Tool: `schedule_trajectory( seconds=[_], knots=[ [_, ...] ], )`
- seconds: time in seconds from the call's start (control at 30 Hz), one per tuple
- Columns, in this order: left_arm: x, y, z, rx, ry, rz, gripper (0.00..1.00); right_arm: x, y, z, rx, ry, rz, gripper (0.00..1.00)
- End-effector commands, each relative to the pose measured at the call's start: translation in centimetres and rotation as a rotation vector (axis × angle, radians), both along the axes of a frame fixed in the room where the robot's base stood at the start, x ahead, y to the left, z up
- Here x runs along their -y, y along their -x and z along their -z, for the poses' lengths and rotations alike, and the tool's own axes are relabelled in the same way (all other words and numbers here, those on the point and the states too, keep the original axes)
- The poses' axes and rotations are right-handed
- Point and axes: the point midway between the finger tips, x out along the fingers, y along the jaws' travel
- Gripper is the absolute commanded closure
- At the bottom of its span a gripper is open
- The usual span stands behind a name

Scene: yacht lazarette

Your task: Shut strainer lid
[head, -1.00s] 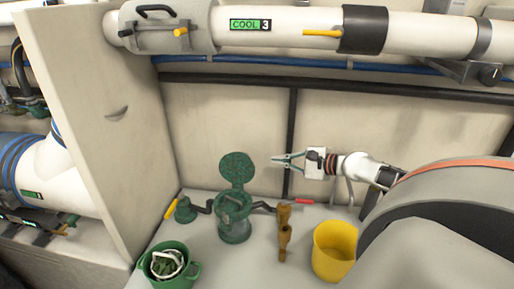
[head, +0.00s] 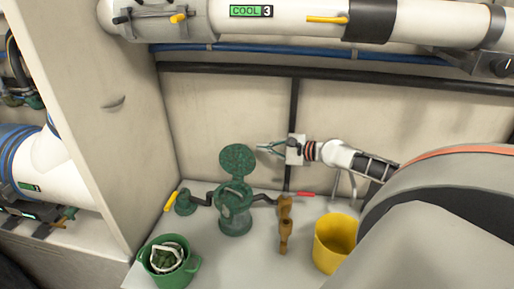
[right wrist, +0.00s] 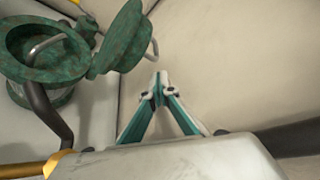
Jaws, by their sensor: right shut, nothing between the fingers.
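The green strainer (head: 235,218) stands on the pale surface, with pipes joining it at both sides. Its round lid (head: 238,159) is hinged up and stands open above the body. In the right wrist view the lid (right wrist: 121,38) is raised beside the open strainer mouth (right wrist: 42,50), where a bent grey handle shows. My right gripper (head: 262,147) is shut and empty, just right of the lid and apart from it. Its fingertips (right wrist: 160,78) meet in the right wrist view, to the right of and below the lid. My left gripper is out of view.
A yellow bucket (head: 333,246) stands at the right and a green bucket (head: 190,272) holding a white-rimmed item at the front left. A bronze fitting (head: 285,225) stands right of the strainer. A red-handled (head: 305,194) pipe runs behind. A wall panel (head: 100,110) closes the left side.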

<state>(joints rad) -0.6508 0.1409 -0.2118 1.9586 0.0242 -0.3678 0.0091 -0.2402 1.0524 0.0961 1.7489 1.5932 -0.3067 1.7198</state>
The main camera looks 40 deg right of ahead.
Motion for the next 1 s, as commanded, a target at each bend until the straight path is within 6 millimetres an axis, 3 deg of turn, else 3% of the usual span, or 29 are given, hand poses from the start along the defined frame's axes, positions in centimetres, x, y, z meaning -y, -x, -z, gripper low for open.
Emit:
schedule_trajectory(
  seconds=[0.4, 1.0],
  knots=[
    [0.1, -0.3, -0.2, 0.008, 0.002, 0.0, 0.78, -0.7, -2.7, 0.8, 0.0, 0.0, 0.0, 1.0],
    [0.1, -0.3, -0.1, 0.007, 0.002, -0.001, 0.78, -0.8, -3.2, 0.8, 0.01, 0.014, 0.0, 1.0]
  ],
)
